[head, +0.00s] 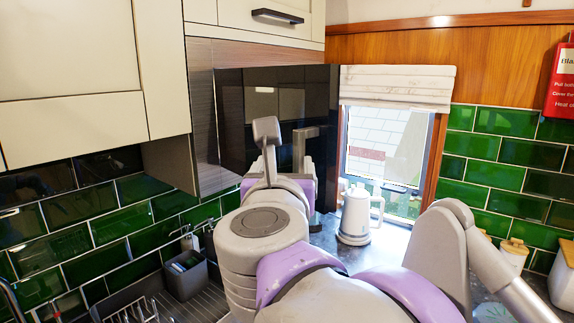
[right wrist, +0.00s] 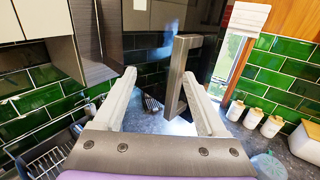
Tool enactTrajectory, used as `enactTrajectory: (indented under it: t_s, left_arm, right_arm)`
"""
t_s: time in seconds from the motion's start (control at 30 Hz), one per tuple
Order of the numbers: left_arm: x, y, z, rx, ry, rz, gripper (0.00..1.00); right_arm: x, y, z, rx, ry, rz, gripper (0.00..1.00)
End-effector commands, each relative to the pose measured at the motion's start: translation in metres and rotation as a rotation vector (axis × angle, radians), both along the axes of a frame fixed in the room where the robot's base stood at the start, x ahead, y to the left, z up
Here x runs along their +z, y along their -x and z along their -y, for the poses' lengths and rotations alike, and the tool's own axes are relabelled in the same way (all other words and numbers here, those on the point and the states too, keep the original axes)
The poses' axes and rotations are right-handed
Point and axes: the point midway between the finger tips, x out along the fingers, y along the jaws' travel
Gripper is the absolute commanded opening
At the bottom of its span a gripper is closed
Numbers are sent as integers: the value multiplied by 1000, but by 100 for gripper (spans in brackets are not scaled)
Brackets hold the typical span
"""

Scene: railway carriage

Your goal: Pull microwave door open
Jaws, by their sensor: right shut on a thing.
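The microwave is a glossy black front (head: 235,115) beside a wood-grain housing, at the middle of the head view. Its upright grey bar handle (right wrist: 178,75) stands out from the black front in the right wrist view. My right gripper (right wrist: 168,108) has its two pale fingers on either side of the handle's lower part and is shut on it. In the head view my right gripper (head: 293,165) is up against the black front, its fingers partly hidden by my own wrist. My left gripper is not in view.
A white kettle (head: 356,215) stands on the counter by the window, right of my gripper. A grey caddy (head: 186,275) and a dish rack (head: 130,310) are at lower left. Cream cupboards (head: 70,60) hang at upper left. White canisters (right wrist: 271,126) stand along the green-tiled wall.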

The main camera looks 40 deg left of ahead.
Motion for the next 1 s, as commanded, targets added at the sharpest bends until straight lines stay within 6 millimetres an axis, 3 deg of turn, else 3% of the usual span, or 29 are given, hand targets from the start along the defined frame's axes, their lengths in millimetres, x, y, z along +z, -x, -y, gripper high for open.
enactTrajectory:
  t_s: [0.23,0.7,1.0]
  left_arm:
    - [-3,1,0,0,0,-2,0]
    - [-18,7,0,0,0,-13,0]
    - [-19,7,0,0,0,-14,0]
  right_arm:
    - [-3,10,1,14,-3,-6,49]
    - [0,81,56,6,-6,0,49]
    - [1,94,68,1,-7,1,49]
